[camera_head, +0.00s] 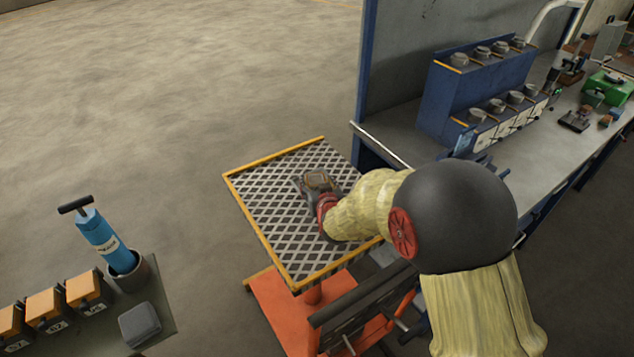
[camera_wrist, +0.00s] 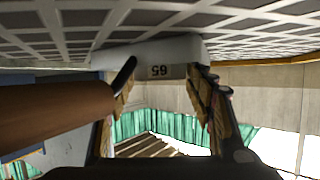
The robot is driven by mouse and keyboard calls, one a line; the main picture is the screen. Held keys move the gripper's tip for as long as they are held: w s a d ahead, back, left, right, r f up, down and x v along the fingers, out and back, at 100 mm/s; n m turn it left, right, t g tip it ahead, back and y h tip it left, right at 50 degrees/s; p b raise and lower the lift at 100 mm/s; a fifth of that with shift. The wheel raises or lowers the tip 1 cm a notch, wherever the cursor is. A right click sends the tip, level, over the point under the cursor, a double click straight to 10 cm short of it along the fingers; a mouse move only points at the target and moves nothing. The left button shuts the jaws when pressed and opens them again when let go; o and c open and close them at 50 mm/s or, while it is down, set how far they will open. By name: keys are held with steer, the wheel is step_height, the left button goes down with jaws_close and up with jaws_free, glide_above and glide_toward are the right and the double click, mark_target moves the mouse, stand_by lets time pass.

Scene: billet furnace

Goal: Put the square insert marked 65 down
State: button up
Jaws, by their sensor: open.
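The insert marked 65 (camera_wrist: 180,52) is a pale grey block with its label upside down in the wrist view. It lies against the mesh top of the orange-edged table (camera_head: 262,185), which fills the top of the wrist view (camera_wrist: 250,22). My gripper (camera_wrist: 160,88) is open, with one finger on each side of the label, close to the block. I cannot tell whether they touch it. A brown cylinder (camera_wrist: 50,115) with a dark rod reaches toward the block from the left. In the head view my gripper (camera_head: 320,184) is low over the mesh and hides most of the insert.
A blue rack with several pots (camera_head: 450,85) stands on the grey bench (camera_head: 380,130) to the right, behind my arm. A blue cylinder (camera_head: 105,240) and several orange boxes (camera_head: 85,290) are at lower left. The mesh around my gripper is clear, and open floor lies beyond.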

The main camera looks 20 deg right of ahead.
steer(key=p+v, duration=0.3)
steer(key=v, duration=0.8)
steer(key=shift+s, duration=0.1)
steer(key=s+r+n+g+y, duration=0.15)
steer(key=s+r+g, duration=0.35)
steer(key=s+r, duration=0.95)
steer(key=s+g, duration=0.2)
steer(key=s, duration=1.2)
steer(key=shift+d+r+g, duration=0.4)
steer(key=shift+d, duration=0.05)
steer(key=shift+m, duration=0.25)
steer(key=shift+c, duration=0.4)
